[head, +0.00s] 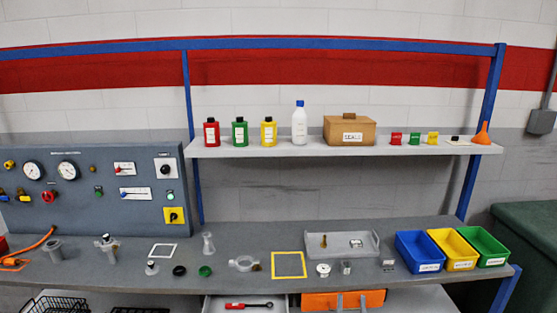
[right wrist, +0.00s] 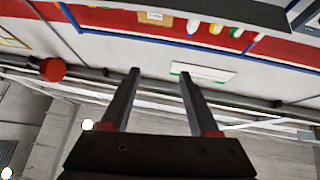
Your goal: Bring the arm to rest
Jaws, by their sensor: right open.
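My right gripper (right wrist: 158,72) shows in the right wrist view. Its two dark fingers stand well apart with nothing between them, so it is open and empty. That view is upside down and shows the wall and shelf in the distance, away from the fingers. I make out no gripper for certain in the head view, and my left gripper is not in view.
A grey workbench (head: 120,275) carries fittings, a grey tray (head: 314,250) and blue, yellow and green bins (head: 420,253). A shelf (head: 300,149) above holds bottles and a box of seals (head: 349,131). A control panel (head: 95,200) stands left.

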